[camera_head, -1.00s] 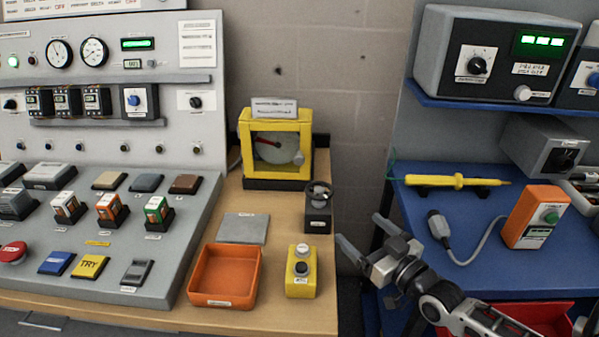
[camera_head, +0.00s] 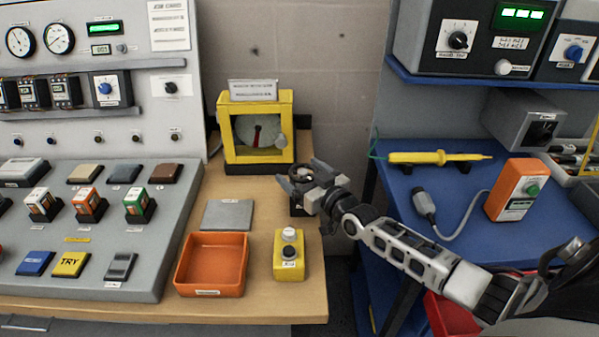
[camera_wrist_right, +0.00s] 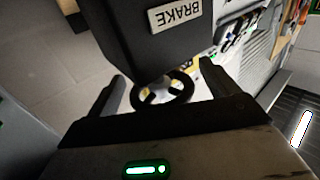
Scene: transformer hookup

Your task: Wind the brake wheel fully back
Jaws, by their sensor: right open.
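The brake wheel (camera_wrist_right: 163,92) is a dark spoked ring on a dark box labelled BRAKE (camera_wrist_right: 155,35). In the right wrist view the wheel lies between the two fingers of my right gripper (camera_wrist_right: 165,88), with gaps on both sides. The gripper is open, and I see no contact with the wheel. In the head view my right gripper (camera_head: 300,174) is over the brake box (camera_head: 297,208) and mostly hides it; the wheel is hidden there. My left gripper is not in view.
A yellow-framed dial (camera_head: 228,128) stands behind the gripper. A grey plate (camera_head: 228,214), an orange tray (camera_head: 211,289) and a yellow button box (camera_head: 286,262) are on the wooden table. The control panel is left; a blue bench (camera_head: 400,210) is right.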

